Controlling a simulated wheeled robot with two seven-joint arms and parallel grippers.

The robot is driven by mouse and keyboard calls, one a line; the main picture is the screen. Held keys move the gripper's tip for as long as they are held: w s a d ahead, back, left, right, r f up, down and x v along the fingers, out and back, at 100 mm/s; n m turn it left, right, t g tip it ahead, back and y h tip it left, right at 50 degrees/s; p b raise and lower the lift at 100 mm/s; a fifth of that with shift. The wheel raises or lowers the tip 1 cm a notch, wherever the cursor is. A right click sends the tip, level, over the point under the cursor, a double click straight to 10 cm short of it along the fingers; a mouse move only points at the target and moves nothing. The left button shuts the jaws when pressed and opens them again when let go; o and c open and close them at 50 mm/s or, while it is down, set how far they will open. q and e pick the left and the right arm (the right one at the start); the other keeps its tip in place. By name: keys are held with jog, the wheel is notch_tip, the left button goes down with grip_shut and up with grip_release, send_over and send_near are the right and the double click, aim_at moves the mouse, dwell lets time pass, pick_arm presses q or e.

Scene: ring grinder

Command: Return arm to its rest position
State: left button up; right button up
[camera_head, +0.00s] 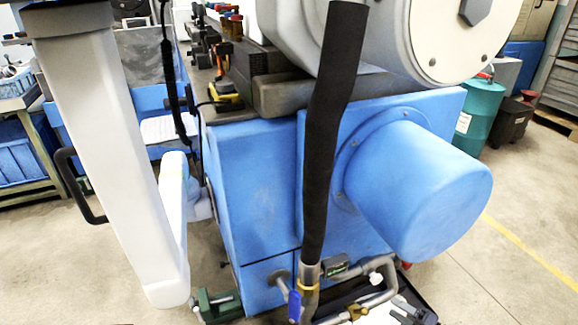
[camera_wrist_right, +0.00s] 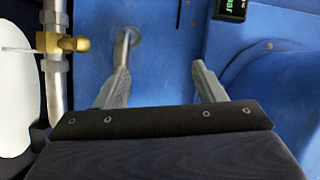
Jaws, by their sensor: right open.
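My right gripper (camera_wrist_right: 161,68) is in the wrist view, with two grey fingers reaching out from a dark body. The fingers are spread apart and nothing is between them. They face the blue machine wall (camera_wrist_right: 165,30). A short metal pipe end (camera_wrist_right: 126,45) shows just beyond the left finger; I cannot tell whether they touch. My right gripper cannot be clearly made out in the head view. My left gripper is not in view.
The blue machine (camera_head: 250,180) fills the middle, with a rounded cover (camera_head: 425,190) and a black hose (camera_head: 332,130) in front. Pipes carry a blue valve handle (camera_head: 294,306) and a brass valve (camera_wrist_right: 62,43). A green drum (camera_head: 480,110) stands right; open floor lies at lower right.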

jog(key=s+a+r+n+g+h, duration=0.1)
jog(key=s+a+r+n+g, duration=0.15)
jog(key=r, duration=0.55)
jog(key=s+a+r+n+g, duration=0.2)
jog(key=a+r+g, duration=0.15)
jog(key=r, duration=0.45)
jog(key=s+a+r+n+g+h, duration=0.1)
jog(key=s+a+r+n+g, duration=0.15)
jog(key=r, duration=0.55)
jog(key=s+a+r+m+t+h, duration=0.1)
jog(key=s+a+r+h, duration=0.15)
jog(key=s+r, duration=0.45)
jog(key=s+a+r+m+t+h, duration=0.1)
jog(key=s+r+h, duration=0.25)
jog(key=s, duration=0.75)
notch_tip(320, 180, up, 26)
jog(key=p, duration=2.7)
